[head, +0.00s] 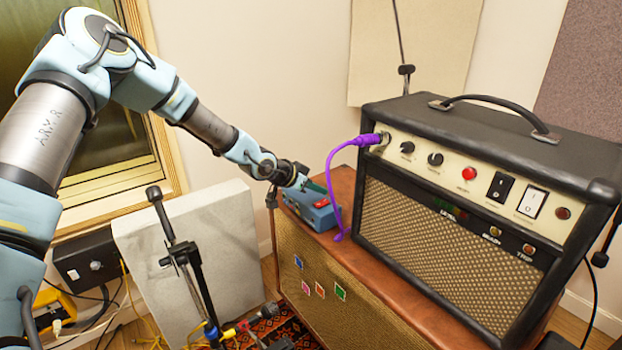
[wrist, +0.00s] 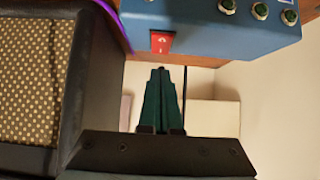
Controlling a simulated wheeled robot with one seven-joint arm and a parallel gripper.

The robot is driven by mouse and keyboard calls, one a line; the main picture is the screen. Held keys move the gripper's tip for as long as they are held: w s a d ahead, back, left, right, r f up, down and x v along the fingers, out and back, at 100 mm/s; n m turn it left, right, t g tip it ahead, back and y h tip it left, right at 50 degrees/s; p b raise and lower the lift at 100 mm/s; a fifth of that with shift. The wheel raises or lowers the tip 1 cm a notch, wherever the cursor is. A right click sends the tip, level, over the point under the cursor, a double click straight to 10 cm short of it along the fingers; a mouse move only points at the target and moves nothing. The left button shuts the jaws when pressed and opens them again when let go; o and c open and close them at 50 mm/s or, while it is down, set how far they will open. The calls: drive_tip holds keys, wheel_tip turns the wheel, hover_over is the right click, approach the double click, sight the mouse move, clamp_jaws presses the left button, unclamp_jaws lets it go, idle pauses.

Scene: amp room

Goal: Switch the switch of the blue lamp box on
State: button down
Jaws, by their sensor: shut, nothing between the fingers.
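The blue lamp box (head: 308,213) sits on top of the brown speaker cabinet, left of the amplifier. It also shows at the top of the wrist view (wrist: 215,32), with a row of dark green round lamps (wrist: 260,11) along it. Its red switch (wrist: 162,41) is near the box's edge in the wrist view; it also shows in the head view (head: 321,203). I cannot tell which way the switch is tipped. My gripper (wrist: 160,72) is shut and empty. Its dark green fingertips are close to the switch, with a small gap in the wrist view. It also shows in the head view (head: 318,189).
The black amplifier (head: 455,225) stands right of the box on the brown cabinet (head: 345,315). A purple cable (head: 331,180) plugged into the amplifier hangs down beside the box. A black stand (head: 178,250) and a pale panel (head: 140,250) are at the left.

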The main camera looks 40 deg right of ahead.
sight(325, 200)
drive_tip(key=shift+d+f, duration=0.15)
drive_tip(key=shift+f, duration=0.85)
drive_tip(key=shift+d+f+b, duration=0.2)
drive_tip(key=shift+f+b, duration=0.1)
drive_tip(key=shift+f, duration=0.15)
drive_tip(key=shift+r, duration=0.15)
drive_tip(key=shift+s+d+r, duration=0.1)
drive_tip(key=shift+d+r, duration=0.05)
drive_tip(key=shift+d, duration=0.6)
